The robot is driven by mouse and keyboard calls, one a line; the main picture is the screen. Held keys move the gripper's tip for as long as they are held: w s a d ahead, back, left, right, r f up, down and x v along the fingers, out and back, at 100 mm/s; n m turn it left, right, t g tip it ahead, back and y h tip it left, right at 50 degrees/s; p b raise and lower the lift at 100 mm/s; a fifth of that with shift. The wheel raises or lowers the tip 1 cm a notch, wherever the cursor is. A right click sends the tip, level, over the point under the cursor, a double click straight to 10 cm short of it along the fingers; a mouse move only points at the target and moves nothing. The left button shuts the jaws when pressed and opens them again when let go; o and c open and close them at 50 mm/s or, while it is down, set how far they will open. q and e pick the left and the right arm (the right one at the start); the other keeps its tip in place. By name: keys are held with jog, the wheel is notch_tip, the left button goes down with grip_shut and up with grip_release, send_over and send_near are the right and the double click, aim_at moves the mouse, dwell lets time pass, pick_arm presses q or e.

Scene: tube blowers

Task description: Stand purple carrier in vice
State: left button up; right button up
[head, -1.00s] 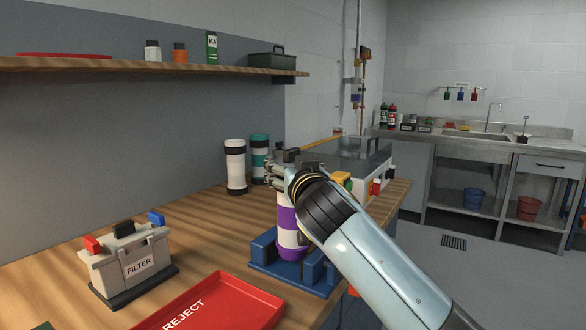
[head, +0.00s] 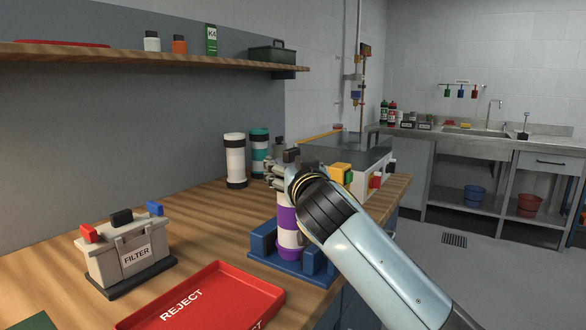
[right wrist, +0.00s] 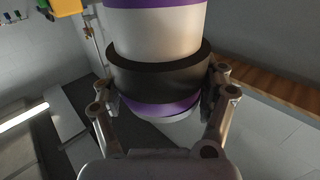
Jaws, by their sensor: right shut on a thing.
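The purple carrier (head: 287,222), a tube with purple and white bands, stands about upright at the blue vice (head: 263,240). Its lower end is between the vice's blue blocks; whether it rests on the vice's base I cannot tell. My right gripper (head: 285,172) is shut on the carrier's upper part. In the right wrist view, the gripper's two fingers (right wrist: 163,108) sit on either side of the carrier's dark band (right wrist: 160,75). My gripper and arm hide the carrier's top and part of its right side. My left gripper is not in view.
A red REJECT tray (head: 252,286) and a FILTER box (head: 128,250) lie left of the vice. A white tube (head: 235,160) and a teal tube (head: 259,150) stand behind. A clear-lidded machine (head: 345,152) is behind my gripper. The bench's right edge is close to the vice.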

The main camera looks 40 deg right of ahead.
jog(key=o, duration=1.7)
jog(key=shift+o, duration=0.2)
jog(key=shift+s+a, duration=0.1)
jog(key=v, duration=1.1)
jog(key=shift+s, duration=0.4)
jog(key=shift+a, duration=0.1)
